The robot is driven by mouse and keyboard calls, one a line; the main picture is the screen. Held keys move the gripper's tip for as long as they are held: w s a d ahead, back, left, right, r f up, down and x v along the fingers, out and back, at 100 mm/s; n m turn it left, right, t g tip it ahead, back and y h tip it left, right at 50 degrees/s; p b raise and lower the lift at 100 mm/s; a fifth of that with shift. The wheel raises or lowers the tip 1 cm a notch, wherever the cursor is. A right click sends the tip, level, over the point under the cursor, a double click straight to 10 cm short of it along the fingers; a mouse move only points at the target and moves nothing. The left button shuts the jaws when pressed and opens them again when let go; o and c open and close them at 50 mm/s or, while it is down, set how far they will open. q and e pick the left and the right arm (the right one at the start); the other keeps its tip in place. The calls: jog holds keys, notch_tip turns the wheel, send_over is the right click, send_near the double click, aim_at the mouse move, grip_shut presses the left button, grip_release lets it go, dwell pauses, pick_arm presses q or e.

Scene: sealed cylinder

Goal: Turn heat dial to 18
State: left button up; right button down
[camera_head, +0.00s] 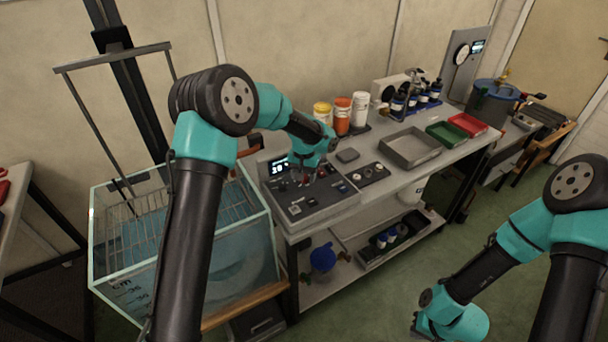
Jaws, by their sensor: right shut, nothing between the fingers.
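A dark control console (312,205) sits at the near left end of the workbench, with a small lit display (279,168) whose digits look like 38 but are hard to read. Several small knobs and buttons are on its top; I cannot tell which is the heat dial. My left gripper (306,177) is low over the back part of the console, pointing down. Its fingers are small and dark, and I cannot tell whether they touch a control. My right gripper (416,327) is shut and empty, low at the bottom edge, away from the bench.
A glass water tank (255,235) with a wire rack stands left of the bench. Orange (343,115), yellow and white tubs stand behind the console. Grey (410,149), green and red trays lie to the right.

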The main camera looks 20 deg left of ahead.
pick_arm(q)
jog(key=c, duration=0.9)
jog(key=shift+c, duration=0.2)
jog(key=shift+m, duration=0.3)
jog(key=m, duration=0.5)
jog(key=shift+m, duration=0.3)
jog(key=m, duration=0.5)
jog(key=shift+m, duration=0.3)
jog(key=o, duration=0.9)
jog(key=shift+o, duration=0.2)
